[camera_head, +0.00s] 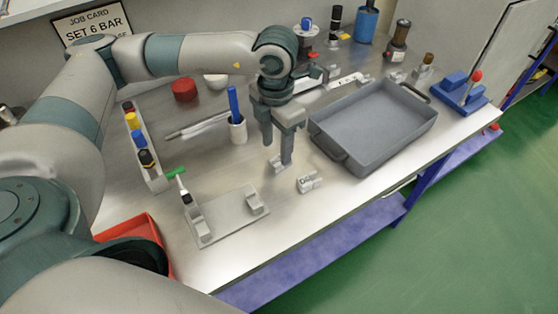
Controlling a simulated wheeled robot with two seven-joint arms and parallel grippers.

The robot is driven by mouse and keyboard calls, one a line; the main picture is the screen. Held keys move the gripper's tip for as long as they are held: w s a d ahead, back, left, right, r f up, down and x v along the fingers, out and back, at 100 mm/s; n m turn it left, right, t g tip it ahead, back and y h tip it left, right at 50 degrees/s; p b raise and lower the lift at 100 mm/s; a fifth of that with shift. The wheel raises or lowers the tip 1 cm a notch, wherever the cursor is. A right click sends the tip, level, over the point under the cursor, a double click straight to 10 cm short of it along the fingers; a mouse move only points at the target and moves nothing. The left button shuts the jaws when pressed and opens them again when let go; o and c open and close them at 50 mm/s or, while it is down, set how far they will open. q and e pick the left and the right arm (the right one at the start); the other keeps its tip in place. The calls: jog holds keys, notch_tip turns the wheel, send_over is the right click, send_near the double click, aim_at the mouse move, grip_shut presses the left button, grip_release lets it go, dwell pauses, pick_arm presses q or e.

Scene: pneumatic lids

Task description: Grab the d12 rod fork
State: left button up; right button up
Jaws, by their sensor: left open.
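Two small light-grey metal fittings lie on the workbench. One fitting (276,166) is right below and beside my left gripper (277,152), partly hidden by a finger. The other fitting (310,182) lies a little to the right and nearer the front edge, with a dark mark on its face. Both could be rod forks; I cannot read which is the d12 one. My left gripper points down, open, with nothing visible between its fingers. I cannot tell whether a fingertip touches the nearer fitting. My right gripper is not in view.
A grey tray (375,122) stands right of the gripper. A white cup with a blue pen (238,130) stands close left. A grey fixture plate (228,216) lies front left, near a rack of bottles (153,172) and a red bin (140,232). A blue stand (462,92) is far right.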

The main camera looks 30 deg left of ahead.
aim_at(277, 160)
pick_arm(q)
notch_tip(277, 160, down, 3)
jog(key=shift+s+f+p, duration=0.1)
jog(key=shift+f+p, duration=0.1)
jog(key=shift+p, duration=0.85)
jog(key=shift+d+f, duration=0.1)
jog(key=shift+f, duration=0.5)
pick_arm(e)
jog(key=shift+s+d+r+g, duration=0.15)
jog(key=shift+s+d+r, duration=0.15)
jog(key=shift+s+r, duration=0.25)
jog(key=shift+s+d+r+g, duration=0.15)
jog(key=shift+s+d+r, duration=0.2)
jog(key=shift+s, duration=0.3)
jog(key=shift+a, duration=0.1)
pick_arm(q)
jog(key=c, duration=1.2)
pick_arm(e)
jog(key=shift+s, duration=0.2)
